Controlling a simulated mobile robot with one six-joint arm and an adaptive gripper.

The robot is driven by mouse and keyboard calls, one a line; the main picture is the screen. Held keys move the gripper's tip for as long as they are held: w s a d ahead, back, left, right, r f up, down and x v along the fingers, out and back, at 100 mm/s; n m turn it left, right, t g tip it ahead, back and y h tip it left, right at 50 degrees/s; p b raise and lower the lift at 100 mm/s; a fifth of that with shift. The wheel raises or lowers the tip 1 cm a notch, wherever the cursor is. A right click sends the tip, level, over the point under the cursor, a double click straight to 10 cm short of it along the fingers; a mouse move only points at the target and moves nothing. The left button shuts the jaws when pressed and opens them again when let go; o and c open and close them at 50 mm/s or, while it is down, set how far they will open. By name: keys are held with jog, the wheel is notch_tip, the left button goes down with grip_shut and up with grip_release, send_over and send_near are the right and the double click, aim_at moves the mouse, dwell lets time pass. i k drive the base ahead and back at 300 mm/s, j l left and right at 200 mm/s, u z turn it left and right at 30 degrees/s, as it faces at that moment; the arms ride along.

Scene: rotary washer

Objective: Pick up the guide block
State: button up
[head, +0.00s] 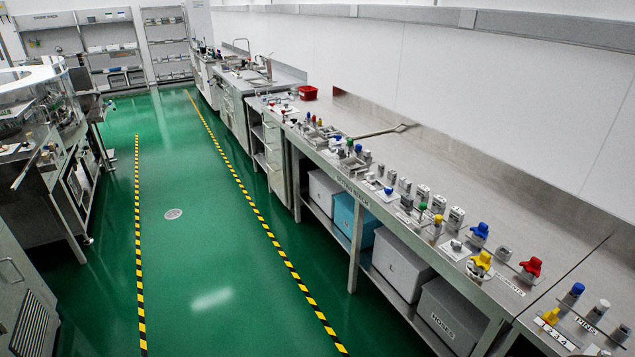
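My gripper is not in this view. Many small parts stand in rows on the steel bench (480,160) along the right wall. Among them are grey block-like parts, such as one grey block (456,217) and another grey block (423,193) farther along. I cannot tell which part is the guide block at this size. Nothing is seen touching these parts.
Yellow (480,264), red (531,267) and blue (479,231) knobbed parts stand near the bench's front right. A red bin (307,92) sits farther back. Bins fill the shelf below. The green floor (210,250) between striped lines is clear. Machinery (45,130) stands left.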

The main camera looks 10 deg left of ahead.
aim_at(407, 200)
jog(key=i+j+u, duration=0.1)
jog(key=i+j, duration=0.15)
jog(key=i, duration=0.25)
jog(key=i+j+u, duration=0.1)
jog(key=i+j, duration=0.15)
jog(key=i, duration=0.2)
jog(key=i+j+u, duration=0.1)
jog(key=i, duration=0.4)
jog(key=i+j+u, duration=0.1)
jog(key=i, duration=0.4)
jog(key=i+j+z, duration=0.1)
jog(key=i+z, duration=0.15)
jog(key=z, duration=0.2)
jog(key=i+j+z, duration=0.2)
jog(key=z, duration=0.25)
jog(key=i+j+z, duration=0.2)
jog(key=z, duration=0.3)
jog(key=i+j+z, duration=0.1)
jog(key=j+z, duration=0.8)
jog(key=i+j+z, duration=0.1)
jog(key=j+z, duration=0.35)
jog(key=j, duration=0.3)
